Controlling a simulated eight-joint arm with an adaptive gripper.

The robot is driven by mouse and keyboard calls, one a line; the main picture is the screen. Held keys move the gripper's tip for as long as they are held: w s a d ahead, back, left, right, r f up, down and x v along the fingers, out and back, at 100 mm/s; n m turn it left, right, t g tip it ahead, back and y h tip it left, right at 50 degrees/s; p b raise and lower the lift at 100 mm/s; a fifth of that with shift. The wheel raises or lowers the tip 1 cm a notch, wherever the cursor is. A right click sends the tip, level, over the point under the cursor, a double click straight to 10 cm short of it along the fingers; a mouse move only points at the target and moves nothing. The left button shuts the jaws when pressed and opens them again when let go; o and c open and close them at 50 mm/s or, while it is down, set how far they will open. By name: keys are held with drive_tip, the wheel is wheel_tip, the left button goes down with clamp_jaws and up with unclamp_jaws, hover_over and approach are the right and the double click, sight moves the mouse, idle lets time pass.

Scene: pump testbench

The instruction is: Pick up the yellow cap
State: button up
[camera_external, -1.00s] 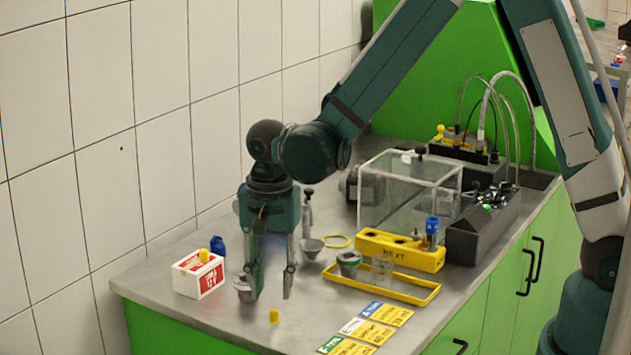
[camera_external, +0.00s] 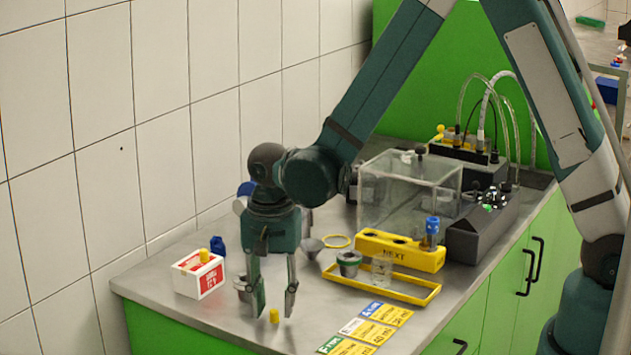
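A small yellow cap (camera_external: 274,316) stands on the grey worktop near its front edge. My gripper (camera_external: 274,312) points straight down with its two fingers apart, one on each side of the cap in the picture. The fingertips are close to the worktop; I cannot tell whether they are level with the cap in depth. Nothing is between the fingers except possibly the cap. Another yellow cap (camera_external: 204,255) sits on top of a white and red box (camera_external: 198,276) to the left.
A blue bottle (camera_external: 218,246) stands behind the box. Coloured cards (camera_external: 368,330) lie in front.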

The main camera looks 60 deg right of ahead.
drive_tip(key=shift+f, duration=0.45)
idle(0.3)
drive_tip(key=c, duration=0.7)
